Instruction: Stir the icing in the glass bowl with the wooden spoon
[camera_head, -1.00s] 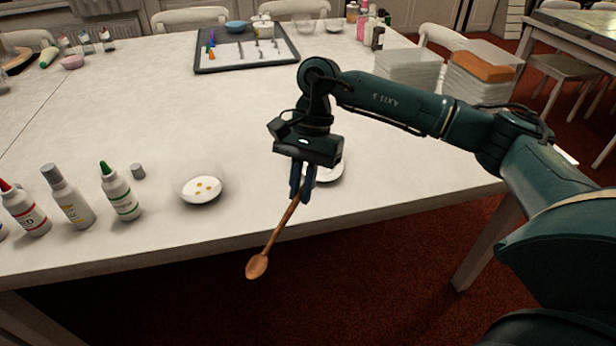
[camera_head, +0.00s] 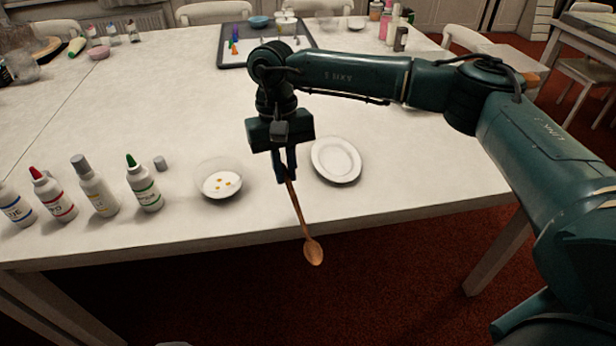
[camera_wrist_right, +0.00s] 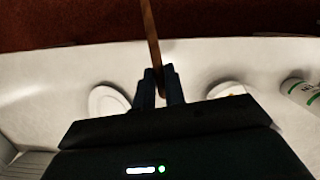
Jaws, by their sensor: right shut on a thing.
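The wooden spoon (camera_head: 299,214) is held by its handle end in my right gripper (camera_head: 287,172), which is shut on it. Its bowl end hangs down past the table's front edge. In the right wrist view the spoon (camera_wrist_right: 151,35) points away between the fingers (camera_wrist_right: 160,88), and the bowl (camera_wrist_right: 228,89) is partly seen at right. My left gripper is not in view.
A white plate (camera_head: 336,160) lies just right of my right gripper. Several bottles, among them a green-capped one (camera_head: 144,184), stand left of the bowl, with a loose grey cap (camera_head: 160,163) nearby. A dark-edged tray (camera_head: 232,64) lies at the back. The left middle of the table is clear.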

